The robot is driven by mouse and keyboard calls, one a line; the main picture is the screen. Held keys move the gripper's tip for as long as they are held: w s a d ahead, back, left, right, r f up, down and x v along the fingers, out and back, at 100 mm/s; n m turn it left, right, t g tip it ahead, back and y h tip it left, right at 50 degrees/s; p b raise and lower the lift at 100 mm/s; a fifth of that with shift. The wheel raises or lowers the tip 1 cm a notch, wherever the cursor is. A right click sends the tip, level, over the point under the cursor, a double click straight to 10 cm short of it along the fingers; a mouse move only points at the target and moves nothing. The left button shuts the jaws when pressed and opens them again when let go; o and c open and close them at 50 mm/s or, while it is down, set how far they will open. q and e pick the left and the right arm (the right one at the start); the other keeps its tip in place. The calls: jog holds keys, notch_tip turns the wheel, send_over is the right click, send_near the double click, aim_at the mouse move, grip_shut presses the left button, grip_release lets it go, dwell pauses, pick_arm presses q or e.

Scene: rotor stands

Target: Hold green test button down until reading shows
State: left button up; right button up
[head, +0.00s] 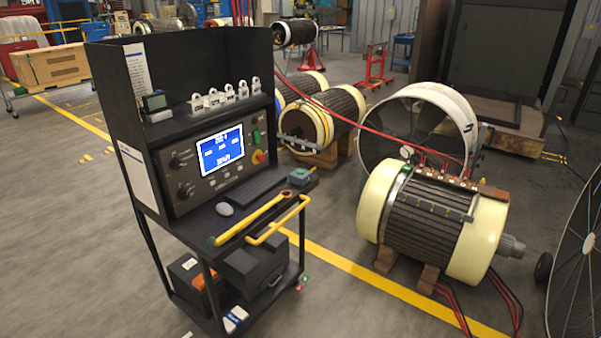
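The black test cart (215,165) stands left of centre with a slanted control panel. Its lit blue screen (221,150) shows white text and boxes, too small to read. A green button or switch (257,136) is at the panel's upper right, above a red knob on a yellow plate (259,157). A small grey-blue box (299,176) with a green spot on top sits at the shelf's right end. I cannot tell which green part is the test button. Neither of my grippers is in view, and nothing touches the panel or the box.
A keyboard (252,188), a mouse (225,210) and a yellow bar (250,219) lie on the cart's shelf. A yellow handle (279,229) juts from its front edge. A cream-ended rotor (432,222) with red cables stands on wood blocks at right. The floor in front is clear.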

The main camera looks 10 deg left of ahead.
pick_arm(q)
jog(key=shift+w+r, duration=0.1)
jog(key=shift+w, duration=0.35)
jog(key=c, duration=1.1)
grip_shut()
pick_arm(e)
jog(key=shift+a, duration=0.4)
